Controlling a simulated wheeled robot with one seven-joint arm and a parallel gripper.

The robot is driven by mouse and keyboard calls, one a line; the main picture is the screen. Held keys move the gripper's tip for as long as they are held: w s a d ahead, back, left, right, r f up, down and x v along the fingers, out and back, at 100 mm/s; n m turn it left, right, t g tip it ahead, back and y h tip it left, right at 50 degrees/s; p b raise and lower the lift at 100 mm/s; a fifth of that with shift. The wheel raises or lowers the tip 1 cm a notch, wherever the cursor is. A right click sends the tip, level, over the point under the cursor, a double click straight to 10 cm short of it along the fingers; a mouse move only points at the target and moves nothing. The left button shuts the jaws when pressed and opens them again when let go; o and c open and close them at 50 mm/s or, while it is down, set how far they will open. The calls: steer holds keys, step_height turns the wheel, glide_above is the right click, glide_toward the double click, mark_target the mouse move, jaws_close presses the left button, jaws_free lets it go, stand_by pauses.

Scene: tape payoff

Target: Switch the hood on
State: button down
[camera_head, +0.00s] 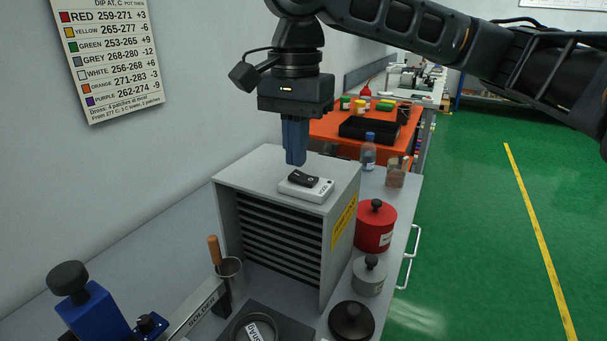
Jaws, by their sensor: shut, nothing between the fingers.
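The hood (335,245) is a grey box with dark horizontal slats on its front and a yellow label on its right side. It stands on the grey bench. On its top sits a white switch housing (318,192) with a black rocker (303,178). My gripper (296,163) points down just above the rocker, with its blue fingers shut and empty. I cannot tell whether the fingertips touch the rocker. I cannot tell which way the rocker is set.
A bottle (369,152) and a jar (396,172) stand behind. A wooden-handled tool (215,250) stands in a cup at front left.

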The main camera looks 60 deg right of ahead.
mark_target(297, 174)
steer(key=shift+f+b, duration=0.45)
steer(key=shift+f, duration=0.5)
stand_by(0.7)
steer(key=shift+r, duration=0.1)
step_height(297, 174, up, 7)
steer(key=p, duration=0.7)
stand_by(0.7)
